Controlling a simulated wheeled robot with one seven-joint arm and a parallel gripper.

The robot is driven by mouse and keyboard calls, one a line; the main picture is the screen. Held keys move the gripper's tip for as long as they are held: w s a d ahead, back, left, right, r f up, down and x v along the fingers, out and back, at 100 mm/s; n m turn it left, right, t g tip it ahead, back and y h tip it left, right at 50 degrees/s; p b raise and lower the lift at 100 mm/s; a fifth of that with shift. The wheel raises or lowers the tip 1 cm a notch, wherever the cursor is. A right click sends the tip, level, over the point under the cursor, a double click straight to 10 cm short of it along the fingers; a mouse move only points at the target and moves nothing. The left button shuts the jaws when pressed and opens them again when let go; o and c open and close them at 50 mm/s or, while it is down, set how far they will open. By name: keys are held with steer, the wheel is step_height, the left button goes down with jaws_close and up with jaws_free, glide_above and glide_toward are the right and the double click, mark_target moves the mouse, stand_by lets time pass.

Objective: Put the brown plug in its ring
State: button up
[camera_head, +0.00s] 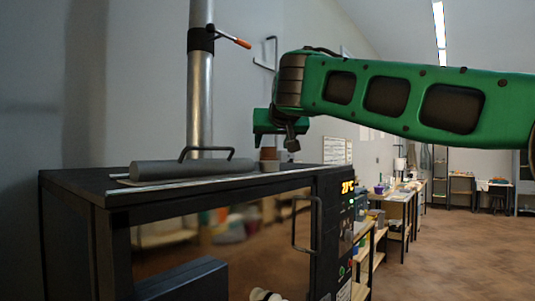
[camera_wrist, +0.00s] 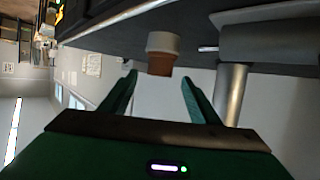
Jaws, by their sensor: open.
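The brown plug (camera_head: 268,153) stands upright on the black oven top, near its right end. It rises out of a pale grey ring (camera_head: 269,165) at its foot. In the wrist view, which is upside down, the brown plug (camera_wrist: 160,65) projects from the grey ring (camera_wrist: 162,42). I cannot tell how deep it sits. My gripper (camera_wrist: 160,80) is open and empty. The plug shows in the gap between its fingertips, apart from both. In the head view my gripper (camera_head: 290,143) is above and slightly right of the plug, partly hidden by its own housing.
A grey cylinder (camera_head: 190,168) lies on the oven top (camera_head: 85,180), left of the plug. A dark handle (camera_head: 206,150) shows over it. A metal pipe (camera_head: 200,100) rises behind. The oven's front has a handle and a lit display (camera_head: 347,187). Benches (camera_head: 400,195) stand farther right.

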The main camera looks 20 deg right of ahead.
steer(key=shift+v, duration=2.25)
